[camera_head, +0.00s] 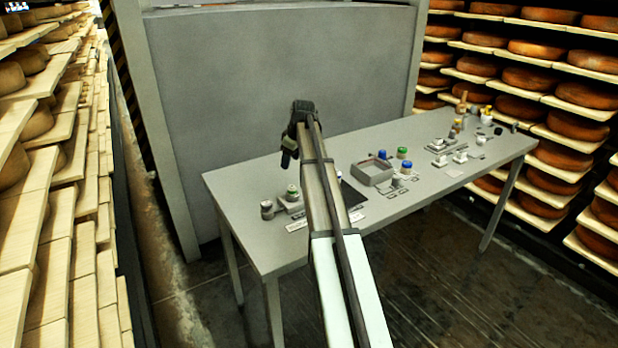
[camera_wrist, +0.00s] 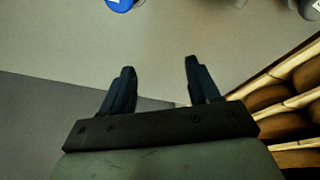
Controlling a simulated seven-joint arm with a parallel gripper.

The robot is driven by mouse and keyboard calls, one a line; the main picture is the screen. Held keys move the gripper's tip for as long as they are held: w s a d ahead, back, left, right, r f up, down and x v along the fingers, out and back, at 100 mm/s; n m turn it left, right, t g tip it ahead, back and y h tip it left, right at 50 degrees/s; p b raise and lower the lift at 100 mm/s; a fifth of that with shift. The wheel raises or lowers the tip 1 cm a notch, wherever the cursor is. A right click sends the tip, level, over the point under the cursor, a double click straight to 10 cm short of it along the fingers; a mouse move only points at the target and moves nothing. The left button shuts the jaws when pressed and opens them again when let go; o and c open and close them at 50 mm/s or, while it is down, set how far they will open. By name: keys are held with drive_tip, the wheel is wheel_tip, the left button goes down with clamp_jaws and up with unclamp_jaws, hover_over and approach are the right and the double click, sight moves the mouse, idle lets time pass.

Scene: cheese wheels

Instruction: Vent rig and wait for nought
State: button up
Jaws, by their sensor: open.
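My gripper (camera_wrist: 160,66) is open in the wrist view, with nothing between its dark fingers. In the head view my gripper (camera_head: 289,155) hangs above the left part of the grey table (camera_head: 245,232), apart from the things on it. No thing is clearly recognisable as the rig, and no gauge reading can be made out. A light block with a green-topped piece (camera_head: 292,193) stands at the table's left end, beside a small grey jar (camera_head: 267,209). Small white fixtures (camera_head: 460,157) stand on flat bases toward the right. My arm hides part of the table.
A grey open box (camera_head: 372,171) stands mid-table, near blue-topped (camera_head: 406,166) and green-topped (camera_head: 403,152) containers. A wooden piece (camera_head: 461,103) and small bottles stand at the far right. A grey panel (camera_head: 270,90) rises behind. Cheese shelves flank both sides.

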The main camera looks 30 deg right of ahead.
drive_tip(key=s+d+r+n+y, duration=0.15)
drive_tip(key=s+d+r, duration=0.25)
drive_tip(key=s+d, duration=0.4)
drive_tip(key=x, duration=0.9)
drive_tip(key=w+x, duration=0.1)
drive_tip(key=x, duration=0.4)
drive_tip(key=shift+d+r, duration=0.2)
drive_tip(key=shift+d, duration=0.15)
drive_tip(key=shift+c, duration=0.2)
drive_tip(key=c, duration=1)
drive_tip(key=shift+m, duration=0.25)
